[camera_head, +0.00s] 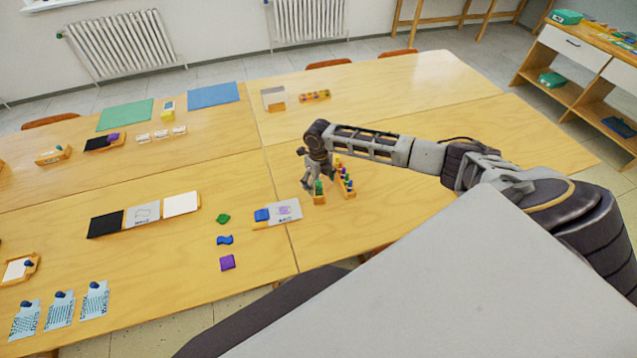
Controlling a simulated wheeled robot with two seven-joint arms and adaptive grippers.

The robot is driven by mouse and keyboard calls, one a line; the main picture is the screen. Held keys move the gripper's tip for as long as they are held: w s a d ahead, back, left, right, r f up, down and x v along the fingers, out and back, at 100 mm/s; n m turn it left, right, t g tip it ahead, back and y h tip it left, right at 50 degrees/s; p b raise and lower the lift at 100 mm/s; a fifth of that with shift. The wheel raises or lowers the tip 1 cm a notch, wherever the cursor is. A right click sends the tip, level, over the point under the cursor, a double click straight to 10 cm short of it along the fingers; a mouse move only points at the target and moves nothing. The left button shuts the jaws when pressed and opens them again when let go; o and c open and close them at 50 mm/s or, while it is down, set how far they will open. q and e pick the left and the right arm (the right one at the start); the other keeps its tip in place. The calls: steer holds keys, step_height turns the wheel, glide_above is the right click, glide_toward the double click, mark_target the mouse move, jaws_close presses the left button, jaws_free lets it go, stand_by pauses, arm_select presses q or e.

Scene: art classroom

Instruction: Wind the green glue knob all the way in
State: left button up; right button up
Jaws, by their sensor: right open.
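My right gripper (311,183) points down over a small wooden block (319,199) near the table's middle seam. A green upright piece (319,187), which looks like the green glue, stands on this block at the fingers. The gripper is open; whether a finger touches the green piece is too small to tell. The knob itself cannot be made out, and the gripper hides part of the block. My left gripper is not in view.
Close to the right, a wooden rack (347,190) holds several coloured pieces. The tabletop (420,120) behind my right arm is clear.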

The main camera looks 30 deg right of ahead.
stand_by(0.7)
steer(key=shift+m, duration=5.7)
steer(key=c, duration=1.5)
steer(key=shift+c, duration=0.2)
